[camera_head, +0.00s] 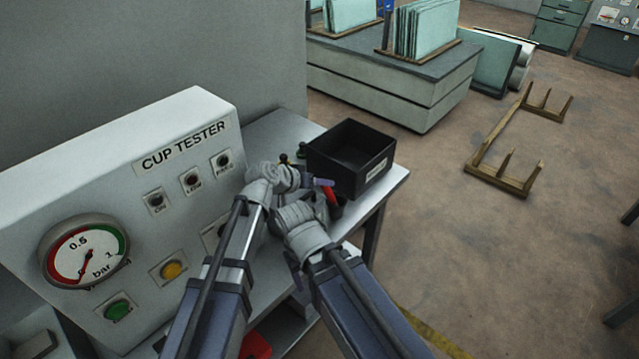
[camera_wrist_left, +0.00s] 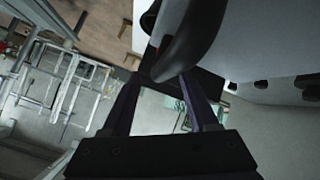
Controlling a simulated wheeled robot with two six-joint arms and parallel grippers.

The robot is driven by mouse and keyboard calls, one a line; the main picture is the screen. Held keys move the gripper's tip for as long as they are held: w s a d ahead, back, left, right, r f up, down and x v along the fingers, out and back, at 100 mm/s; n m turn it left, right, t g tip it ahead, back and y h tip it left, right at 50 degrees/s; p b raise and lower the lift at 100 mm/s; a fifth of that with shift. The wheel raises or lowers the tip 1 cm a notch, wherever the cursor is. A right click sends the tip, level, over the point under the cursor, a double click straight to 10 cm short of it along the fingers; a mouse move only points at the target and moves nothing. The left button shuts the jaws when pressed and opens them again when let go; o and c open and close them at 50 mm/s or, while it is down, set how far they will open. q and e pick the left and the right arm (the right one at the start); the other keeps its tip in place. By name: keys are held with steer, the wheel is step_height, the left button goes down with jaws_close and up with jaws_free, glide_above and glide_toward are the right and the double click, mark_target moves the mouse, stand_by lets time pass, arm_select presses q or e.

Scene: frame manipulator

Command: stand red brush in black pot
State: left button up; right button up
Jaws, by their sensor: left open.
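The red brush (camera_head: 331,194) shows as a small red piece just right of my two wrists in the head view. A small black pot (camera_head: 338,208) is at its lower end near the bench edge; I cannot tell whether the brush stands inside it. My left gripper (camera_head: 319,182) reaches beside the red piece, with a purple finger showing. In the left wrist view the left gripper (camera_wrist_left: 160,82) has its two fingers apart, and a dark curved shape lies close beyond them. My right wrist is just below the left one; its jaws are hidden.
A black open bin (camera_head: 350,158) stands on the grey bench (camera_head: 270,135) beyond my grippers. The white cup tester panel (camera_head: 130,190) with a gauge fills the left. Open floor lies to the right, with a wooden frame (camera_head: 505,160) on it.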

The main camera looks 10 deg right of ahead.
arm_select(q)
steer(key=p+v, duration=0.6)
steer(key=v, duration=0.6)
arm_select(e)
step_height(320, 180, up, 7)
arm_select(q)
steer(key=shift+s+d, duration=0.15)
arm_select(e)
steer(key=shift+s+r, duration=0.1)
